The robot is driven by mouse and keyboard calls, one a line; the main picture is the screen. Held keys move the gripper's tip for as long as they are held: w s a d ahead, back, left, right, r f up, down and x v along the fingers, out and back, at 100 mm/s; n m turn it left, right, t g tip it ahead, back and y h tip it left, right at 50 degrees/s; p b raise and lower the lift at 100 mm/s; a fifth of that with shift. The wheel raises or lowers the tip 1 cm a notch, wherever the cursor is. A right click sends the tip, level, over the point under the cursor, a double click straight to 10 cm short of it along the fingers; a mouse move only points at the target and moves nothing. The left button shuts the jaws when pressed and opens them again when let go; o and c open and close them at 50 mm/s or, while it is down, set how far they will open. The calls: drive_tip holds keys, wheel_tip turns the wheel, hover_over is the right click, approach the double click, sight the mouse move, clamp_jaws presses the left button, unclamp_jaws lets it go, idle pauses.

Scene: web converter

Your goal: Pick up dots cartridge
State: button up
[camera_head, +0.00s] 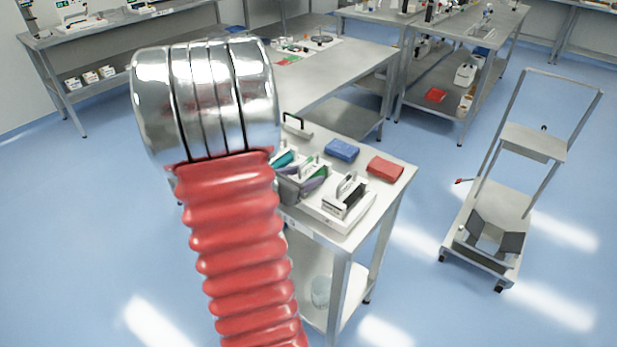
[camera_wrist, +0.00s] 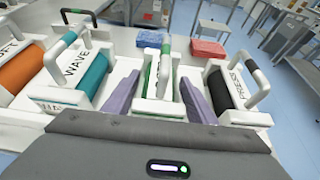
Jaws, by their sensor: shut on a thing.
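A white cartridge with a green band on its handle (camera_wrist: 164,70), likely the dots cartridge, stands between the two purple fingers of my gripper (camera_wrist: 160,88) in the wrist view. My gripper is shut on it. Its label and lower part are hidden by the gripper body. In the head view, my gripper (camera_head: 314,181) is over the small table, and the held cartridge is partly hidden there. Whether it is clear of its holder cannot be told.
The teal WAVE cartridge (camera_wrist: 93,78) and an orange one (camera_wrist: 22,70) stand to the left. A black cartridge (camera_wrist: 222,88) stands close on the right. A cart (camera_head: 490,235) stands on open floor at right.

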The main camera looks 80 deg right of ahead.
drive_tip(key=shift+r, duration=0.1)
drive_tip(key=shift+r, duration=5)
